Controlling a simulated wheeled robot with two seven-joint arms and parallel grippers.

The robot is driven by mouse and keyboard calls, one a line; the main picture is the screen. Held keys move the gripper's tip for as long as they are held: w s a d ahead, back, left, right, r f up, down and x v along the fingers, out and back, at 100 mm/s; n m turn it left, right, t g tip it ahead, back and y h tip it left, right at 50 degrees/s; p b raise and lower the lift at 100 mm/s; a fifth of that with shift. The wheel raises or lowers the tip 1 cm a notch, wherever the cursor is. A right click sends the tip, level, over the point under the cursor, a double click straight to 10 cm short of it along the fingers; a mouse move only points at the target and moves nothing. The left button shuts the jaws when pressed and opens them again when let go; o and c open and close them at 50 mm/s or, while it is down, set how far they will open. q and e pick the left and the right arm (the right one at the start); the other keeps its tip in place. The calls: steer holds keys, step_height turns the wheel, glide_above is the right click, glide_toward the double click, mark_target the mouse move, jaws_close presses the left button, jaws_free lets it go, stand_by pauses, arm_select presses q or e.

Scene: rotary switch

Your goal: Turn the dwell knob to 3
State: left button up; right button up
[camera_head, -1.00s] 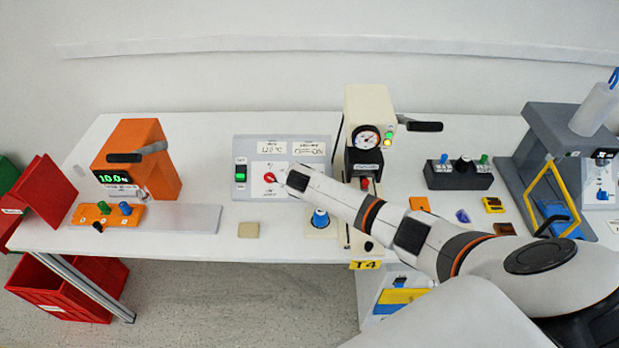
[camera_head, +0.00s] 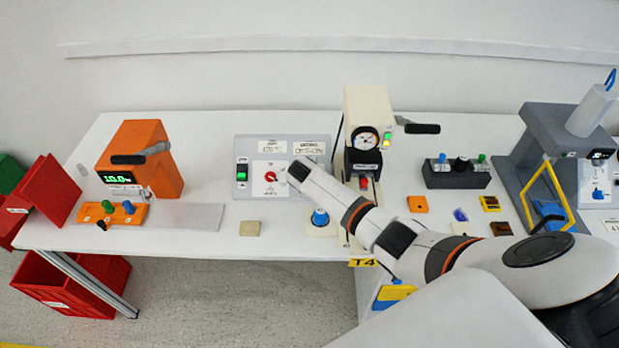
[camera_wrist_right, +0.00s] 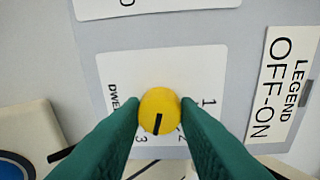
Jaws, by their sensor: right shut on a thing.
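The dwell knob (camera_wrist_right: 160,112) is yellow with a black pointer line. It sits on a white plate (camera_wrist_right: 190,65) printed with DWELL and 1, 2 and 3. The pointer points down and slightly left in the right wrist view, between the 2 and the 3. My right gripper (camera_wrist_right: 160,105) has its green fingers on both sides of the knob, shut on it. In the head view the end of my right arm (camera_head: 300,170) is over the right part of the grey panel (camera_head: 242,145) and hides the knob. My left gripper is not in view.
A red knob (camera_head: 270,177) and a green-lit switch (camera_head: 241,172) are on the panel's left. A cream press with a gauge (camera_head: 365,139) stands close right of my arm. A blue knob (camera_head: 320,217) is in front. An orange device (camera_head: 150,160) stands at left.

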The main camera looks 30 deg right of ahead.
steer(key=shift+m, duration=1.4)
steer(key=o, duration=1)
steer(key=shift+d, duration=0.1)
steer(key=shift+s+a+r+p, duration=0.25)
steer(key=shift+r+p, duration=0.05)
steer(key=shift+r, duration=0.15)
steer(key=v, duration=1.1)
steer(key=shift+d, duration=0.2)
